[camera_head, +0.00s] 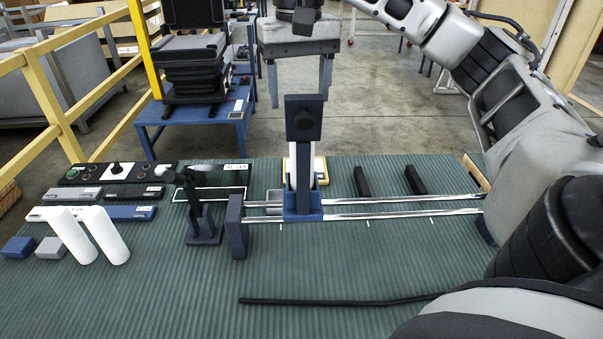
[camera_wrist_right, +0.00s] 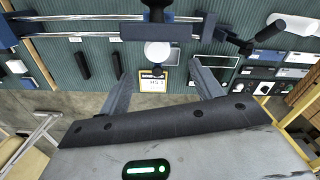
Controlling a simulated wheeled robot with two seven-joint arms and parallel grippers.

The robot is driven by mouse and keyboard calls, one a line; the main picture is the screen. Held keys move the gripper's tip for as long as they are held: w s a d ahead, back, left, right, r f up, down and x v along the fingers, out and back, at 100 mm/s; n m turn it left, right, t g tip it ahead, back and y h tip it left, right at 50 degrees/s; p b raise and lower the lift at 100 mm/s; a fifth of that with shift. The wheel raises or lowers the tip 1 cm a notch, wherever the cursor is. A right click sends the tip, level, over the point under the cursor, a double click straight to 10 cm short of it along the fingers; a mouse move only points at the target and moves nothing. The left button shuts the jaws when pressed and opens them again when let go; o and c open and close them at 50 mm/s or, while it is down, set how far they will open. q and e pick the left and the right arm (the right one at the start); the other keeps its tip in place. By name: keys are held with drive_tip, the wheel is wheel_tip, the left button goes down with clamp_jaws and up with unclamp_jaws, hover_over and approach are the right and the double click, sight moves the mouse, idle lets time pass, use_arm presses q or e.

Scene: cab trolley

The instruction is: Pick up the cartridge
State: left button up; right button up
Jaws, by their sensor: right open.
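In the right wrist view a white round-topped thing (camera_wrist_right: 157,52), which looks like the cartridge seen from above, stands beside a yellow-edged label plate (camera_wrist_right: 152,86). In the head view the dark upright post of the blue carriage (camera_head: 303,200) hides most of it; the yellow-edged plate (camera_head: 324,181) shows behind. My right gripper (camera_head: 298,101) is open and empty, fingers pointing down, above the far side of the table. In the right wrist view the white top lies between and beyond the fingertips (camera_wrist_right: 160,68). My left gripper is not in view.
Two white cylinders (camera_head: 105,235) stand at the left of the green table. A dark lever stand (camera_head: 203,220) is left of the rails (camera_head: 400,206). Two black bars (camera_head: 415,180) lie behind the rails. A black rod (camera_head: 340,301) lies in front. The table's front middle is mostly clear.

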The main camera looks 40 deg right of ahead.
wheel_tip(320, 180, down, 4)
drive_tip(key=shift+r+b, duration=0.15)
drive_tip(key=shift+b, duration=0.5)
drive_tip(key=shift+s+d+f, duration=0.1)
drive_tip(key=shift+s+f, duration=0.05)
drive_tip(key=shift+f, duration=1)
drive_tip(key=shift+s+d+f, duration=0.1)
drive_tip(key=shift+f, duration=1.05)
clamp_jaws()
drive_tip(key=shift+r, duration=0.15)
